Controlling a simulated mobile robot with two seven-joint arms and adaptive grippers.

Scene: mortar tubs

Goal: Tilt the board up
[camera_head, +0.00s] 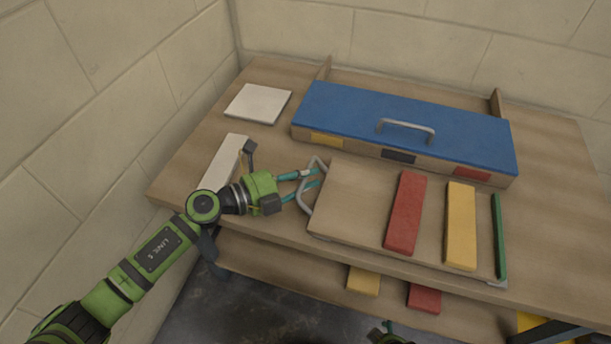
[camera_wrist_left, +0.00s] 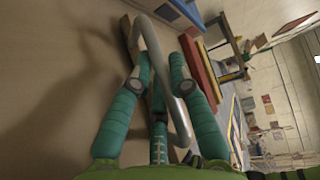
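The board (camera_head: 352,205) is a light wooden plate lying flat along the front of the table. A grey bent handle (camera_head: 307,196) stands at its left end; the handle also shows in the left wrist view (camera_wrist_left: 166,67). A red bar (camera_head: 405,213), a yellow bar (camera_head: 461,225) and a green strip (camera_head: 500,238) lie on the board towards its right end. My left gripper (camera_head: 318,177) is at the handle, with its teal fingers spread to either side of it. In the left wrist view the handle passes between the fingers, with a gap visible. A small part of my right arm (camera_head: 392,336) shows at the bottom; its fingers are unclear.
A blue-lidded box (camera_head: 400,112) with a grey handle stands behind the board. A white square tile (camera_head: 258,103) and a pale block (camera_head: 221,162) lie on the left. A lower shelf (camera_head: 265,262) holds yellow and red blocks. Pale block walls close off the left and back.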

